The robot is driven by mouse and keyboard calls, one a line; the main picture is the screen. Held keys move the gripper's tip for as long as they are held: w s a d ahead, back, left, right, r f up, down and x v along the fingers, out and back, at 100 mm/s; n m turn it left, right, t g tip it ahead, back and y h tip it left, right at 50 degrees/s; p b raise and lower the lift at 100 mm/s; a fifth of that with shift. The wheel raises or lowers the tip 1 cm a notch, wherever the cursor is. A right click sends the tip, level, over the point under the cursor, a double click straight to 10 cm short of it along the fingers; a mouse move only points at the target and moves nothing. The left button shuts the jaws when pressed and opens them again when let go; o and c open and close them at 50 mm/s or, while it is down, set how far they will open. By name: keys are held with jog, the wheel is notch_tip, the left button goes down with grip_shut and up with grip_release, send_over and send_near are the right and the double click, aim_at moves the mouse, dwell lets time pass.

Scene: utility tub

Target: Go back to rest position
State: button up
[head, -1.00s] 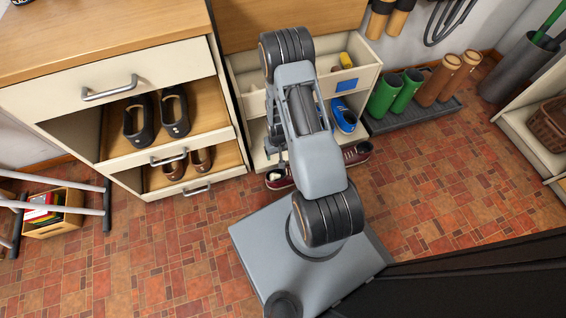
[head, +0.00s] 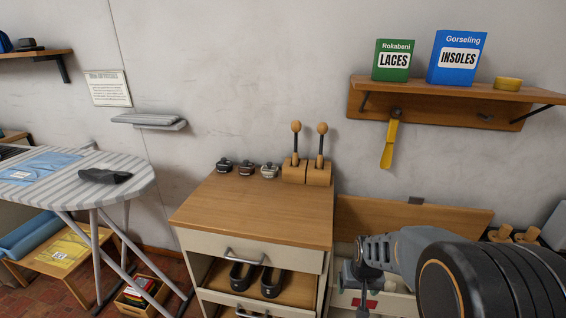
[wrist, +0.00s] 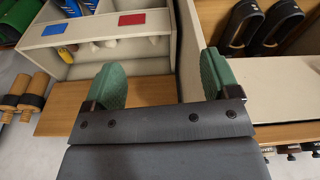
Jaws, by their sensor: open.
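My gripper (wrist: 163,80) is open and empty in the wrist view. Its two green fingertips stand wide apart, with nothing between them. Past the fingers is a pale shoe bin (wrist: 98,32) with a blue and a red label, with a wooden lid board (wrist: 100,118) beside it. In the head view my arm enters at the lower right, in front of that bin. The gripper end (head: 362,272) is small and partly hidden there, so its fingers are unclear.
A wooden-topped cabinet (head: 262,213) stands left of my arm, with a drawer of dark shoes pulled open. A wall shelf (head: 455,92) with boxes and a hanging yellow shoehorn (head: 390,143) is above. An ironing board (head: 75,180) stands left.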

jog(key=s+a+r+p, duration=0.1)
jog(key=s+r+p, duration=0.2)
jog(key=r, duration=0.6)
jog(key=s+a+r+t+p, duration=0.1)
jog(key=s+r+p, duration=0.3)
jog(key=r, duration=0.5)
jog(key=s+a+r+n+p, duration=0.1)
jog(key=s+r+p, duration=0.2)
jog(key=r, duration=0.7)
jog(key=p, duration=0.2)
jog(key=shift+s+a+t+p, duration=0.2)
jog(key=shift+a+t+p, duration=0.1)
jog(key=shift+a+p, duration=0.1)
jog(key=shift+s+r, duration=0.15)
jog(key=shift+s, duration=0.1)
jog(key=shift+c, duration=0.3)
